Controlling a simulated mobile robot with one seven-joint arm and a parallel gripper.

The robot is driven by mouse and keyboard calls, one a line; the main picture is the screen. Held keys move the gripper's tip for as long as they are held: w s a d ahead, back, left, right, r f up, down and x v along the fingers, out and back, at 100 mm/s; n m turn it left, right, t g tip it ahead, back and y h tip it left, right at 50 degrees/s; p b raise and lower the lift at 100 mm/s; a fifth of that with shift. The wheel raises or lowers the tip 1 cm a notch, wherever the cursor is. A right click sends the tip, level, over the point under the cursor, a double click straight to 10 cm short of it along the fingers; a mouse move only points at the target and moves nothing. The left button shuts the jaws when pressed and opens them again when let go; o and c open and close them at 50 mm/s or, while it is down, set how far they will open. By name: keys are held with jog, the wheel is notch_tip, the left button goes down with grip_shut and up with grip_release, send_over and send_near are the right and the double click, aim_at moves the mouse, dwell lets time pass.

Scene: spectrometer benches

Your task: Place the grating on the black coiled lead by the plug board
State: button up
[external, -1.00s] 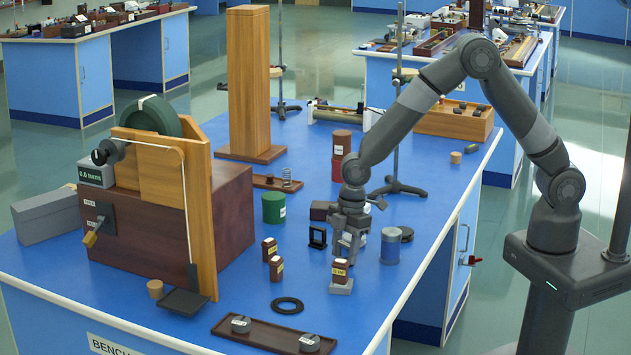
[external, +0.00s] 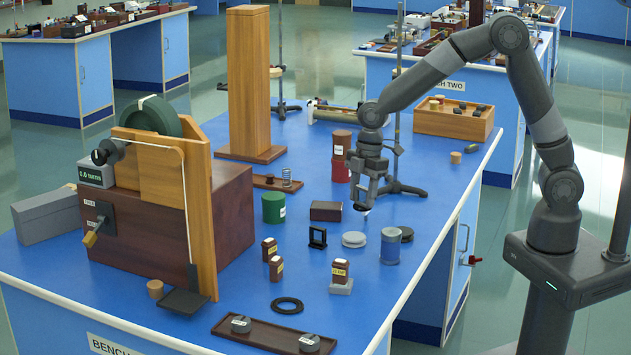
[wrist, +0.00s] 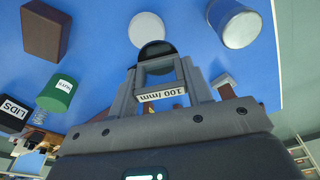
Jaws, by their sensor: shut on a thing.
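My gripper (external: 364,206) is shut on the grating (wrist: 162,94), which carries a white label reading "100 /mm" and sits between the fingers in the wrist view. A dark rounded shape shows just beyond the label. In the external view the gripper hangs above the bench, over the area behind the white disc (external: 354,239), and the grating is too small there to make out clearly. I cannot pick out a black coiled lead or a plug board with certainty. A flat black ring (external: 287,305) lies near the bench's front.
A stand with a tall rod is close behind.

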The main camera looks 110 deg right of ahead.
jog(key=w+a+r+n, duration=0.15)
jog(key=w+a, duration=0.35)
jog(key=w, duration=0.5)
jog(key=n, duration=0.4)
send_over(299, 307)
jog(key=shift+m+y, duration=0.25)
jog(key=shift+y, duration=0.05)
jog(key=f, duration=0.6)
jog(key=shift+s+d+f, duration=0.3)
jog(key=shift+d+f, duration=0.05)
jog(key=shift+w+a+f, duration=0.1)
jog(key=shift+a+f, duration=0.1)
jog(key=shift+f, duration=1.9)
jog(key=shift+f, duration=0.1)
jog(key=o, duration=1)
